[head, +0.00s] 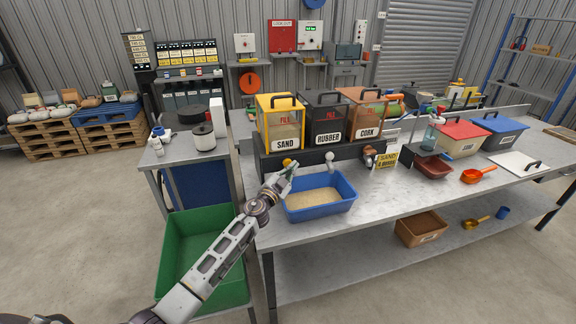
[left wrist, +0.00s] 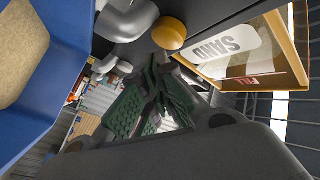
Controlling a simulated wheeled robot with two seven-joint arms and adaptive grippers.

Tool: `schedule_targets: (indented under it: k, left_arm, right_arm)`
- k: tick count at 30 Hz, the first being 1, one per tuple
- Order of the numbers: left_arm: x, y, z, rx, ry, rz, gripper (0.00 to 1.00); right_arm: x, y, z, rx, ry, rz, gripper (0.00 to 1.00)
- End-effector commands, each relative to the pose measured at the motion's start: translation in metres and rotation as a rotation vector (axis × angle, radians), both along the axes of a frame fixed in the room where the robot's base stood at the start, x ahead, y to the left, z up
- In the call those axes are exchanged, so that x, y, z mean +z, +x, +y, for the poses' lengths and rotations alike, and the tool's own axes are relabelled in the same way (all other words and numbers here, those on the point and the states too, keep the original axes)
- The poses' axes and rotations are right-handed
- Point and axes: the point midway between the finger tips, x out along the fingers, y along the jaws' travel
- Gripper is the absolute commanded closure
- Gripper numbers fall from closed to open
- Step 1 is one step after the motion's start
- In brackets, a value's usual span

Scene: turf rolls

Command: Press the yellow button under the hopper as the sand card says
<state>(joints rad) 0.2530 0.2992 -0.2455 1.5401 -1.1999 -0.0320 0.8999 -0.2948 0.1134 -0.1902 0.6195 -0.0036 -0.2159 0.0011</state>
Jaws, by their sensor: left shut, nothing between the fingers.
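The yellow sand hopper (head: 280,122) has a SAND label, which shows upside down in the left wrist view (left wrist: 222,42). The round yellow button (head: 287,161) is on the dark base under it; it also shows in the left wrist view (left wrist: 169,33). My left gripper (head: 291,168) is shut and empty, its tips close to the button; I cannot tell if they touch. Its green-padded fingers (left wrist: 153,98) show in the left wrist view. My right gripper is out of view.
A blue tray (head: 348,206) holding sand sits on the bench just right of my left gripper. Black rubber (head: 326,115) and brown cork (head: 360,108) hoppers stand beside the sand one. A green bin (head: 174,262) is below my arm.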

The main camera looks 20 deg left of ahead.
Motion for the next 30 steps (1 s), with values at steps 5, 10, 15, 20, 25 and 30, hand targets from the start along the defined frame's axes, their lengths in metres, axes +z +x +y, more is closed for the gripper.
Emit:
schedule_targets:
  k: [5, 10, 15, 20, 25, 30]
  left_arm:
    - [0.0, -0.003, -0.002, -0.001, -0.001, 0.001, 1.0]
    - [0.001, -0.01, -0.008, -0.001, 0.0, 0.0, 1.0]
    - [0.001, -0.019, -0.013, -0.002, -0.002, 0.0, 1.0]
    - [0.0, -0.027, -0.019, -0.001, -0.002, 0.001, 1.0]
    - [0.0, -0.035, -0.024, -0.001, -0.001, 0.001, 1.0]
    - [0.001, -0.041, -0.028, -0.001, -0.001, -0.001, 1.0]
  right_arm:
    - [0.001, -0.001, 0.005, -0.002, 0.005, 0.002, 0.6]
    - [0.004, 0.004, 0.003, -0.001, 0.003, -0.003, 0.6]
    - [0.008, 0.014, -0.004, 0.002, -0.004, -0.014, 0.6]
    - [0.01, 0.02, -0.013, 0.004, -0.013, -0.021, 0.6]
    - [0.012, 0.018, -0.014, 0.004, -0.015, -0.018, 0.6]
    - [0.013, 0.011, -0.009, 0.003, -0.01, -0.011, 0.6]
